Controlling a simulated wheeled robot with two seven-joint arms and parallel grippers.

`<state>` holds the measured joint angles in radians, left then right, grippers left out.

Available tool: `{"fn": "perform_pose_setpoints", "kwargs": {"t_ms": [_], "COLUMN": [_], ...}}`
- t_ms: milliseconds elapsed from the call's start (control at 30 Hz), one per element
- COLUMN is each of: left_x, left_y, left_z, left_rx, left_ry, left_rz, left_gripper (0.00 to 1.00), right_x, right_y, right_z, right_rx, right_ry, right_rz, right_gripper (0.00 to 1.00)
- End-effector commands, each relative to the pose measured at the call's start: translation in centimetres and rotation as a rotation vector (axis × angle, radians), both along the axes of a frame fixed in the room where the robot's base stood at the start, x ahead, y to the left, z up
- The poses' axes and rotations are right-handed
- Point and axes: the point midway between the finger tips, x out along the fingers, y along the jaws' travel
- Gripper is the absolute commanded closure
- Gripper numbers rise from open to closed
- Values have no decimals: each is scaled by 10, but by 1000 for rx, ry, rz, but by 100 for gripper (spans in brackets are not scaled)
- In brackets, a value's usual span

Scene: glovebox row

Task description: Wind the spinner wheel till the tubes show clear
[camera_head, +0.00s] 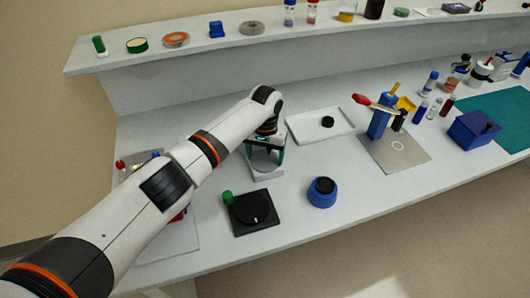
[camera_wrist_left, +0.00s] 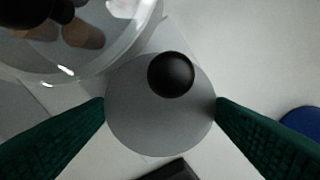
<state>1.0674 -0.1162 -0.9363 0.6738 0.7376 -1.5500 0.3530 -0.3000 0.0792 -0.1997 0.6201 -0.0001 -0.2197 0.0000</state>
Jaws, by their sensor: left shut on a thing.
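The spinner wheel is a grey disc with a black ball knob, seen in the left wrist view (camera_wrist_left: 150,120). In the head view the wheel (camera_head: 265,161) sits on a small light base, partly hidden by my left gripper (camera_head: 265,156). The green fingers of that gripper (camera_wrist_left: 160,108) are at opposite sides of the disc, shut on it. The black knob (camera_wrist_left: 171,74) stands up between them. A clear round cover (camera_wrist_left: 85,60) fills the upper left of the wrist view, with brownish and dark shapes inside, perhaps the tubes; I cannot tell whether they are clear. My right gripper is not in view.
A black square dial unit with a green knob (camera_head: 253,210) and a blue round jar (camera_head: 322,193) stand in front. A white tray (camera_head: 305,135) is behind right. A blue stand (camera_head: 379,122), blue box (camera_head: 473,131) and several bottles are farther right. A raised shelf (camera_head: 290,35) runs behind.

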Motion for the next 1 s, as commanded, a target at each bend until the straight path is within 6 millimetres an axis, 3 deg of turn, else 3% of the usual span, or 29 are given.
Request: {"fn": "perform_pose_setpoints", "kwargs": {"t_ms": [400,933,967,1000], "left_x": [1,1,1,1], "left_y": [0,-1,-1,-1], "left_z": [1,2,2,2], "left_rx": [-1,-3,-3,-3], "left_ry": [-3,-4,-4,-4], "left_rz": [-184,-208,-208,-208], "left_gripper": [46,46,21,15], "right_x": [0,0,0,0], "right_y": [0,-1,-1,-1], "right_z": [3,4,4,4], "right_rx": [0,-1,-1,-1], "right_ry": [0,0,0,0], "right_rz": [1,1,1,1], "right_gripper": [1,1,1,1]}}
